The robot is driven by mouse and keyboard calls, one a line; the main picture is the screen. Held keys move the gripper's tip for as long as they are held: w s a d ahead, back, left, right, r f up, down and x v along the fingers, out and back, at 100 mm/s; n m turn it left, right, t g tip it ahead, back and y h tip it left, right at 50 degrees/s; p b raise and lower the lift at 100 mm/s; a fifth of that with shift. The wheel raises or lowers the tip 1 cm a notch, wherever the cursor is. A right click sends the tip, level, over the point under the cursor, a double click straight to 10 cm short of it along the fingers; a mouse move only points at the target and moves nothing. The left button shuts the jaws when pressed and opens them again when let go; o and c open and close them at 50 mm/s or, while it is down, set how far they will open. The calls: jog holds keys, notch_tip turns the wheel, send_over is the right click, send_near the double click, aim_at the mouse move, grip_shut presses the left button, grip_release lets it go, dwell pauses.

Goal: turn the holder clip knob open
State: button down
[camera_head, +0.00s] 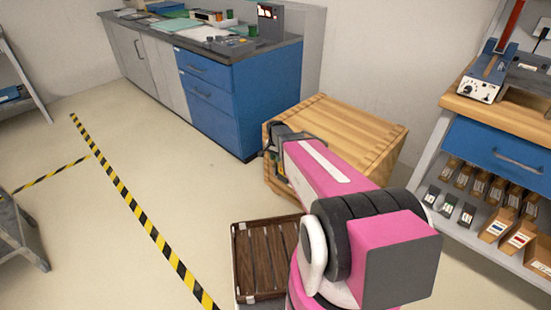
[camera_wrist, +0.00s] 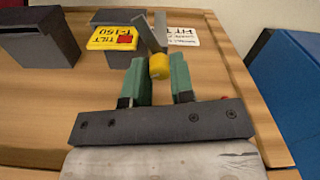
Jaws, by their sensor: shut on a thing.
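In the wrist view my gripper (camera_wrist: 160,74) reaches forward with its two green fingers on either side of a small yellow knob (camera_wrist: 159,66). It is shut on this knob. The knob sits at the lower end of grey metal clip strips (camera_wrist: 150,35) that stand up behind it. Beside them are a yellow tag (camera_wrist: 112,38) marked "TILT T-160" with a red patch, and a white label (camera_wrist: 182,30). The contact sides of the fingers are hard to see. In the head view my arm hides most of the gripper, at the left side of the wooden crate (camera_head: 360,125).
A dark grey open box (camera_wrist: 38,45) stands left of the tag on the wooden top. A blue cabinet (camera_head: 235,95) stands behind the crate. A shelf rack with a blue drawer (camera_head: 500,155) is at right. A dark slatted crate (camera_head: 262,262) lies in front.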

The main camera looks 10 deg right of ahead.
jog(key=shift+m, duration=2.2)
jog(key=c, duration=1)
grip_release()
notch_tip(320, 180, up, 11)
jog(key=shift+f, duration=0.1)
jog(key=shift+s, duration=0.15)
jog(key=s+r+n, duration=0.1)
jog(key=s+n, duration=0.3)
jog(key=s, duration=0.3)
jog(key=s+r+n, duration=0.1)
jog(key=s+n, duration=0.3)
jog(key=s, duration=0.3)
jog(key=s+r+n, duration=0.1)
jog(key=s+n, duration=0.3)
jog(key=s, duration=0.3)
jog(key=shift+s+d+r+n, duration=0.15)
jog(key=shift+s+d+n, duration=0.05)
jog(key=shift+n, duration=0.1)
